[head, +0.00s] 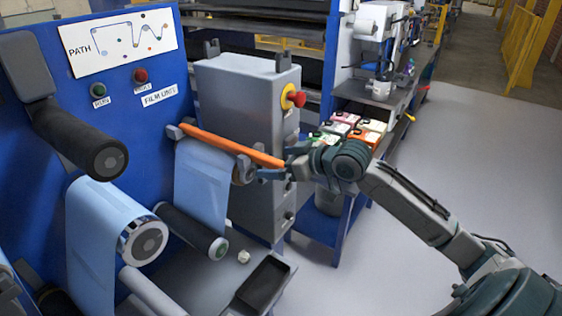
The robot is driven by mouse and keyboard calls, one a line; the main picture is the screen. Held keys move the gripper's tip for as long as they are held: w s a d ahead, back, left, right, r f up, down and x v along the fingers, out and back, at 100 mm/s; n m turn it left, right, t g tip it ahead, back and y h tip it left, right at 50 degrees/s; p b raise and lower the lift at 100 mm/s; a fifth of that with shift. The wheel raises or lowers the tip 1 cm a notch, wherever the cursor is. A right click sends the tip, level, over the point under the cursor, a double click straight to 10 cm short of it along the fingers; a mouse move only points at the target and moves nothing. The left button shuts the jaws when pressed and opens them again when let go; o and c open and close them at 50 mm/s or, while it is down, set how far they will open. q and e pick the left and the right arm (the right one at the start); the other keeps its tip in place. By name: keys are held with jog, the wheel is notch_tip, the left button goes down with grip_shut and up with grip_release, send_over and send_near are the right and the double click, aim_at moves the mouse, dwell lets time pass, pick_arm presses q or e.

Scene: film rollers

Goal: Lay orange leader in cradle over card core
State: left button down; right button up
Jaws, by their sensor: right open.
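The orange leader (225,146) is a straight bar lying slantwise across the front of the blue film unit. Its left end is at a small grey bracket (174,131) and its right part passes over another grey bracket (243,164), which look like the cradle. A brownish bit beside the right bracket may be the card core; it is mostly hidden. Light blue film (202,188) hangs below the leader. My right gripper (276,163) is open, its fingers around or right beside the leader's right end; I cannot tell whether they touch. My left gripper is out of view.
A grey cabinet (245,110) with a red knob (296,98) stands close behind the right gripper. A dark roller (75,140), a film roll (115,235) and a lower dark roller (190,230) stick out of the unit. A black tray (264,284) lies below. Floor at right is clear.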

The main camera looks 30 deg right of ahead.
jog(key=shift+s+d, duration=0.1)
jog(key=shift+s+d+r+p, duration=0.15)
jog(key=shift+s+d+p, duration=0.2)
jog(key=shift+s, duration=0.75)
jog(key=p+v, duration=0.1)
jog(key=p, duration=0.1)
jog(key=p+v, duration=0.1)
jog(key=p, duration=0.1)
jog(key=shift+s+d, duration=0.15)
jog(key=shift+s, duration=0.15)
